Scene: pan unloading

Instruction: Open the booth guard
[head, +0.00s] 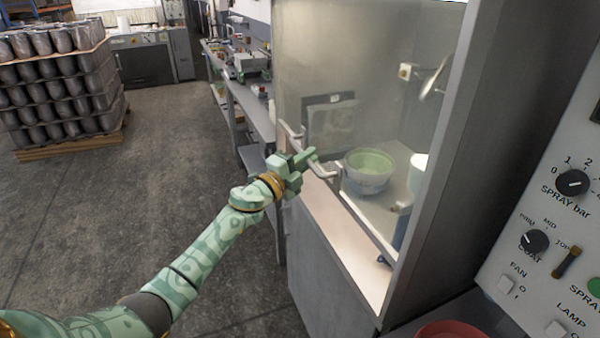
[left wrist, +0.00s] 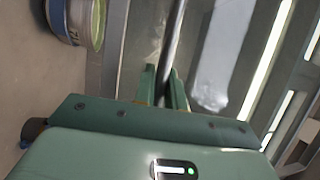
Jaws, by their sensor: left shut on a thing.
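The booth guard (head: 345,60) is a hazy see-through panel on the front of the grey booth in the head view. Its bar handle (head: 321,169) runs along the panel's lower part. My left gripper (head: 308,158) reaches in from the left and is shut on this handle. In the left wrist view, the handle's grey bar (left wrist: 174,45) passes between the two green fingers (left wrist: 162,88). The fingers hide part of the bar. I cannot tell exactly how far the guard is raised. My right gripper is in neither view.
A green-lined bowl (head: 369,168) stands inside the booth, and its rim shows in the left wrist view (left wrist: 98,22). A control panel (head: 545,230) with knobs is at the right. A long workbench (head: 255,110) runs behind. The floor at left is clear up to a loaded pallet (head: 70,145).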

